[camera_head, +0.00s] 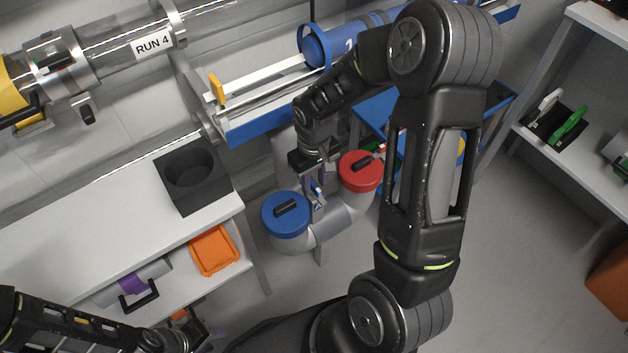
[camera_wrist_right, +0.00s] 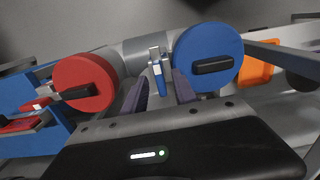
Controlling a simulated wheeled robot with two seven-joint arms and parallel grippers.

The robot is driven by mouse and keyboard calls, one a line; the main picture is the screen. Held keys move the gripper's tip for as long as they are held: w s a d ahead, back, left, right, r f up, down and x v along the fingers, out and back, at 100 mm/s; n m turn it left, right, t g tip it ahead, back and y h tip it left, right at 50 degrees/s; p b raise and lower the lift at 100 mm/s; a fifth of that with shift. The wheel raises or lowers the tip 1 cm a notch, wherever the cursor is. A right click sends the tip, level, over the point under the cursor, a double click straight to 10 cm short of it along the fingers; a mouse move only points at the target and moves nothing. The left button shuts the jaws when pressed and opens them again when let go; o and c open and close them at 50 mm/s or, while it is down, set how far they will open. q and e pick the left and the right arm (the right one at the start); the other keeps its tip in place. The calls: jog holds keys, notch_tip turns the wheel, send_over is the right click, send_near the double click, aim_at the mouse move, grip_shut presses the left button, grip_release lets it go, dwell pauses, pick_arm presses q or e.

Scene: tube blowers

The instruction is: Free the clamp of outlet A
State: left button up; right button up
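A pipe with two capped outlets, one with a blue cap (camera_head: 285,213) and one with a red cap (camera_head: 361,170), stands below the blue rail. A small clamp lever with a blue part (camera_head: 318,187) stands between the caps. In the right wrist view the lever (camera_wrist_right: 157,67) shows just beyond the fingertips, between the red cap (camera_wrist_right: 83,83) and the blue cap (camera_wrist_right: 208,56). My right gripper (camera_wrist_right: 158,82) is open, its fingers either side of the lever's line; contact cannot be told. My left gripper (camera_head: 203,333) is low at the left, far from the pipe; its fingers are unclear.
A white bench (camera_head: 90,215) at left holds a black block with a round hole (camera_head: 193,176). An orange tray (camera_head: 213,250) and a grey cylinder with a purple band (camera_head: 132,283) lie on its lower shelf. Open floor lies right.

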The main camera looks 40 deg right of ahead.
aim_at(314, 185)
notch_tip(314, 185, up, 7)
jog(key=shift+r+p, duration=0.2)
jog(key=shift+p, duration=0.6)
